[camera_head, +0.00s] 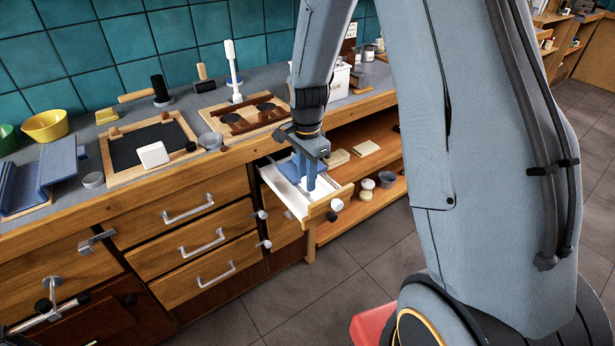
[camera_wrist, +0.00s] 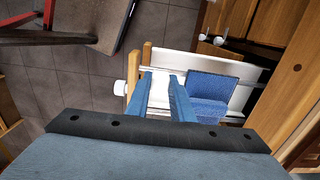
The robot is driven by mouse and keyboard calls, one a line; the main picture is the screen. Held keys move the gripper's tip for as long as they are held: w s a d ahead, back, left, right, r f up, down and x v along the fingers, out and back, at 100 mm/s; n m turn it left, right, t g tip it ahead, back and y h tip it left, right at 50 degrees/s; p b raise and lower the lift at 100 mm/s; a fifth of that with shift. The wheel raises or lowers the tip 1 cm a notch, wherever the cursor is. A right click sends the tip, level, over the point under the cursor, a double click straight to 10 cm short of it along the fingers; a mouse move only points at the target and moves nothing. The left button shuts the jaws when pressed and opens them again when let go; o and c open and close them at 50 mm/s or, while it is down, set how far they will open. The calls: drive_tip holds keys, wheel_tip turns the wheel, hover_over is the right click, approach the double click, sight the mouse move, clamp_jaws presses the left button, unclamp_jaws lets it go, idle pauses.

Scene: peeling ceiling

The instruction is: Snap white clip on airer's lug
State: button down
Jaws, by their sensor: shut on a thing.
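My gripper (camera_head: 308,186) points down into an open white-lined drawer (camera_head: 286,192) under the counter. In the wrist view its two blue fingers (camera_wrist: 161,78) stand a little apart, with a white surface (camera_wrist: 161,92) between them. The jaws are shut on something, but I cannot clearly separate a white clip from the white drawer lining. A textured blue block (camera_wrist: 212,85) lies in the drawer just right of the fingers. I cannot pick out the airer or its lug in either view.
The drawer's wooden front with a white knob (camera_wrist: 120,87) is close beside the fingers. The counter holds a framed dark board (camera_head: 150,145), a white block (camera_head: 153,155), a blue stand (camera_head: 45,178) and a yellow bowl (camera_head: 46,125). Grey floor (camera_head: 350,255) lies open in front.

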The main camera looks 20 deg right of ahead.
drive_tip(key=shift+f+b, duration=0.4)
drive_tip(key=shift+f, duration=0.4)
drive_tip(key=shift+f, duration=0.35)
drive_tip(key=shift+f, duration=0.15)
drive_tip(key=c, duration=1.5)
unclamp_jaws()
drive_tip(key=shift+o, duration=0.2)
wheel_tip(320, 180, up, 8)
drive_tip(key=shift+f+b, duration=0.25)
drive_tip(key=shift+b, duration=0.85)
drive_tip(key=shift+r+p, duration=1.75)
drive_tip(key=shift+r, duration=0.45)
